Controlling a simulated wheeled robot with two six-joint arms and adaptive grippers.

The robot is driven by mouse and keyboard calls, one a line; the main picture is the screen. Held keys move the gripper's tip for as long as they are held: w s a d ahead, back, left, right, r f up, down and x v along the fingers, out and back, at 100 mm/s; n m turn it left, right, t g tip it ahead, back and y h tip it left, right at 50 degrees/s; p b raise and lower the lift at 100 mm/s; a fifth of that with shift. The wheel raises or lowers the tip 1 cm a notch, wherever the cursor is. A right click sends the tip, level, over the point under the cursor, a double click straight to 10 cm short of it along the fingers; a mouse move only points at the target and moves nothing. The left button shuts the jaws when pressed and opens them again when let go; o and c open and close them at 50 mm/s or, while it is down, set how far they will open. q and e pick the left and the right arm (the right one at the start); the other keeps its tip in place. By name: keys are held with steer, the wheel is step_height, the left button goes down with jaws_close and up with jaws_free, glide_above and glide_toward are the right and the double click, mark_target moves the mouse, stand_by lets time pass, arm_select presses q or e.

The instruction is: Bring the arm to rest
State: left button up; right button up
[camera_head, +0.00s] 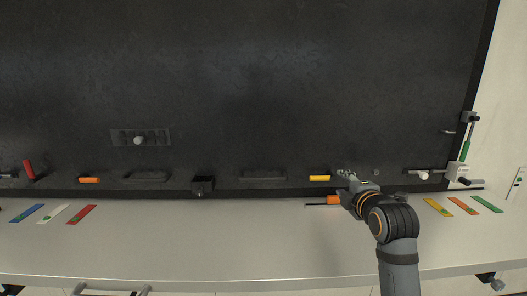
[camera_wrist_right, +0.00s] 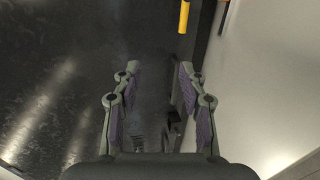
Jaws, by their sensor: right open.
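My right arm comes in from the lower right in the head view. Its gripper (camera_head: 345,174) is over the lower edge of the dark panel (camera_head: 250,90), just right of a yellow bar (camera_head: 319,178). In the right wrist view the two fingers (camera_wrist_right: 159,70) are spread apart with nothing between them. The yellow bar also shows in the right wrist view (camera_wrist_right: 184,16), ahead of the fingers and apart from them. My left gripper is in neither view.
An orange-handled item (camera_head: 332,200) lies at the panel's foot beside my right arm. A white fixture with rods (camera_head: 458,172) stands at the right corner. Colored cards (camera_head: 464,206) lie on the pale ledge (camera_head: 220,245). The ledge's middle is clear. A black holder (camera_head: 202,186) projects from the panel.

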steer(key=s+f+m+g, duration=0.2)
steer(key=s+f+m, duration=0.1)
steer(key=f, duration=0.5)
steer(key=s+f+m+g, duration=0.2)
steer(key=s+f, duration=0.1)
steer(key=f, duration=0.4)
steer(key=s+d+f+m+g+h, duration=0.1)
steer(key=s+f+m+g, duration=0.4)
steer(key=s+f, duration=0.7)
steer(key=s+d+f+m+g, duration=0.1)
steer(key=s+f+m+g, duration=0.2)
steer(key=s+f+m, duration=0.85)
steer(key=s+d+f+n+g+b, duration=0.1)
steer(key=s+f+n+b, duration=0.15)
steer(key=f, duration=1.15)
steer(key=s+d+f+n+b, duration=0.1)
steer(key=s+d+f+b, duration=0.2)
steer(key=f, duration=1)
arm_select(q)
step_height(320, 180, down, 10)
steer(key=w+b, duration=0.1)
steer(key=b, duration=0.3)
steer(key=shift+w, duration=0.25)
arm_select(e)
steer(key=s+f+g, duration=0.1)
steer(key=s+f, duration=1.8)
steer(key=f, duration=0.4)
steer(key=shift+s, duration=0.4)
steer(key=shift+d, duration=0.1)
steer(key=shift+c, duration=0.5)
